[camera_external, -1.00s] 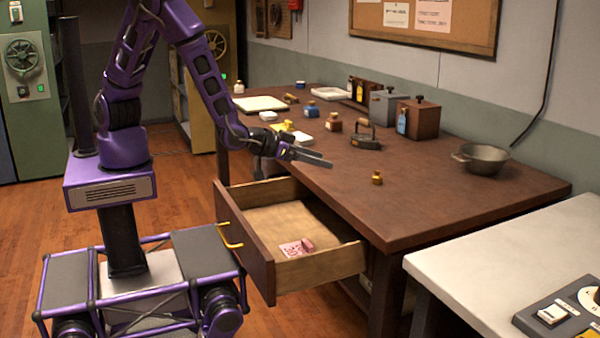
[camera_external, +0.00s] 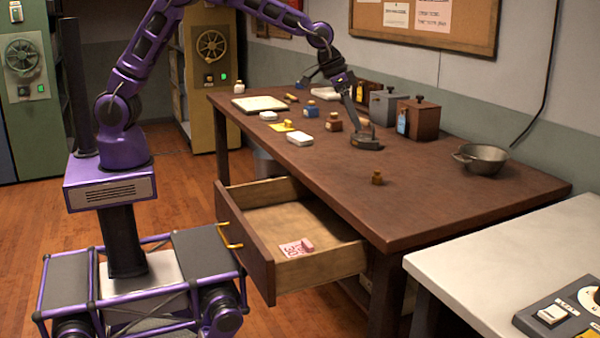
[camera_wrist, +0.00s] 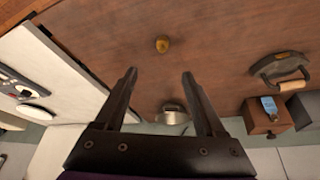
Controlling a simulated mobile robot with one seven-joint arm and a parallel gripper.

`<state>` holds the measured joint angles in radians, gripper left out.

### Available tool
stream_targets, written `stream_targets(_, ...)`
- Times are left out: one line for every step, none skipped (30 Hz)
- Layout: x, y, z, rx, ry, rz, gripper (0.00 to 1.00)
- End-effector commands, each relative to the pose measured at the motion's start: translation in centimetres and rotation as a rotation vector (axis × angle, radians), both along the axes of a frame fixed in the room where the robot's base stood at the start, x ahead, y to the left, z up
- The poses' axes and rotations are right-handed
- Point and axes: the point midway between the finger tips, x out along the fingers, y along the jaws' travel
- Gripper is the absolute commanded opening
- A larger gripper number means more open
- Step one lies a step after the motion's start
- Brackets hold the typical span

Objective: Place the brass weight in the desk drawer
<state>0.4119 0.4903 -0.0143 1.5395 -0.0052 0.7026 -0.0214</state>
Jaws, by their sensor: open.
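The small brass weight (camera_external: 377,179) stands upright by itself on the brown desk, toward its near right part. In the wrist view it (camera_wrist: 162,45) lies beyond and between my fingertips, apart from them. My gripper (camera_external: 347,98) is above the back middle of the desk, pointing down, behind and left of the weight in the external view. Its two fingers (camera_wrist: 160,74) are spread and empty in the wrist view. The desk drawer (camera_external: 246,252) is pulled out, its wooden inside visible from above. A pink-printed card (camera_external: 293,249) and a small pink block (camera_external: 308,245) lie in it.
A flat iron (camera_external: 366,143) stands near my gripper. A grey metal bowl (camera_external: 482,159) is at the right. Boxes (camera_external: 420,117), bottles and white trays (camera_external: 260,103) fill the back and left. The desk around the weight is clear.

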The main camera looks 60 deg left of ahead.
Motion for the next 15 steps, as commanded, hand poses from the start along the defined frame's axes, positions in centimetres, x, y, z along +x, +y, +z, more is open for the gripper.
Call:
stream_targets(0.1, 0.4, 0.2, 0.007, 0.006, 0.001, 0.72)
stream_targets(0.2, 0.5, 0.1, 0.012, 0.009, 0.001, 0.72)
stream_targets(0.3, 0.6, -0.1, 0.015, 0.012, 0.000, 0.72)
stream_targets(0.4, 0.5, -0.5, 0.017, 0.014, 0.001, 0.72)
stream_targets(0.6, 0.5, -0.9, 0.017, 0.014, 0.001, 0.72)
stream_targets(0.8, 0.3, -1.6, 0.017, 0.015, 0.000, 0.72)
stream_targets(1.0, 0.2, -2.3, 0.017, 0.017, 0.000, 0.72)
stream_targets(1.2, 0.1, -2.9, 0.017, 0.016, 0.000, 0.72)
stream_targets(1.5, 0.0, -3.8, 0.017, 0.016, 0.000, 0.72)
stream_targets(1.7, -0.1, -4.4, 0.017, 0.017, 0.000, 0.72)
stream_targets(2.0, -0.3, -5.0, 0.017, 0.016, 0.000, 0.72)
stream_targets(2.3, -0.4, -5.8, 0.016, 0.015, 0.001, 0.72)
stream_targets(2.5, -0.5, -6.4, 0.017, 0.016, 0.001, 0.72)
stream_targets(2.8, -0.6, -7.0, 0.016, 0.015, 0.001, 0.72)
stream_targets(3.1, -0.8, -7.8, 0.015, 0.015, 0.001, 0.72)
